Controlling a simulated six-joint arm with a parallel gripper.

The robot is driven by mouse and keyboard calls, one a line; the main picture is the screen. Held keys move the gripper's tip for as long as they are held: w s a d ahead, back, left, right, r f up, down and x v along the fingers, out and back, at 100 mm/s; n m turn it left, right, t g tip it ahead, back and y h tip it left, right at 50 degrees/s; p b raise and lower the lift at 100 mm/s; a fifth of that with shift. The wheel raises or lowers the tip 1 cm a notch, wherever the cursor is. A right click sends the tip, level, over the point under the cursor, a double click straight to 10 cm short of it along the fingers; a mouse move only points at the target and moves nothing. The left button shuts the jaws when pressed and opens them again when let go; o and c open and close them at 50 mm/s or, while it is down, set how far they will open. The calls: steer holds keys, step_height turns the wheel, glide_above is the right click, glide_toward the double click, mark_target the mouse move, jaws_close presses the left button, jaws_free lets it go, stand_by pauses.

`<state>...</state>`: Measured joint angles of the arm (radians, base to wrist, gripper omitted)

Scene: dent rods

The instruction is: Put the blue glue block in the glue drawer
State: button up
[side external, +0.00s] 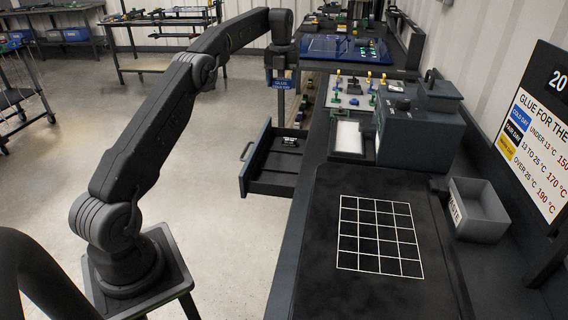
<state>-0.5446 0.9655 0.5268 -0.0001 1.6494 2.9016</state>
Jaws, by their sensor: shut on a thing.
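My gripper (281,73) is shut on the blue glue block (280,84), which has white lettering on its face. The gripper points down from the end of my arm, at the far left side of the bench. The glue drawer (262,187) is pulled out from the bench, with its handle at the left. The block appears above and beyond the drawer in the picture; its exact height over it cannot be told. A small grey and white item (290,142) shows at the drawer's far end.
The black mat with a white grid (380,240) on the bench is clear. A grey waste bin (478,210) stands at the right. A dark machine (420,130) and a white pad (348,138) lie behind the mat. A temperature sign (540,150) is at the right.

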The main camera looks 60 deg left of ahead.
mark_target(282, 167)
step_height(282, 167, down, 30)
steer(key=shift+r, duration=0.1)
stand_by(0.3)
steer(key=shift+f, duration=0.25)
steer(key=o, duration=0.9)
steer(key=shift+o, duration=0.2)
